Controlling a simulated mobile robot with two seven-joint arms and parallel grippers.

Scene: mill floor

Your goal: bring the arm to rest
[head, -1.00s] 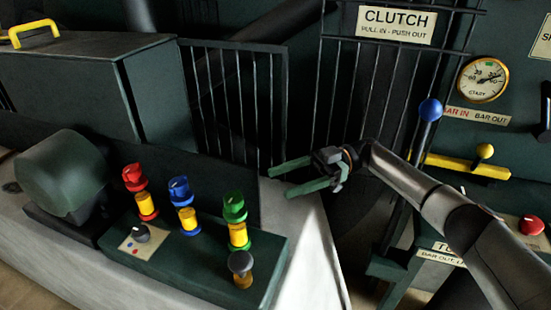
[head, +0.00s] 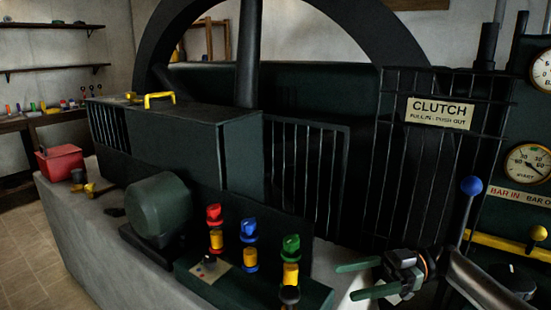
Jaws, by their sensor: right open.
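My right gripper (head: 366,280) is at the lower right of the head view. Its two green fingers are apart and nothing shows between them. It points left, toward the control panel (head: 318,291), and stands to the right of the green-topped stalk (head: 291,245). I cannot tell whether a fingertip touches anything. My right arm comes in from the lower right corner. My left gripper does not show.
The panel carries red (head: 214,214), blue (head: 249,230) and green-topped controls and a black knob. A blue-balled lever (head: 471,186) stands behind my arm. Barred guards (head: 305,175), a clutch sign (head: 439,113) and a big dark wheel (head: 165,30) rise behind. A red box (head: 61,163) sits at the left.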

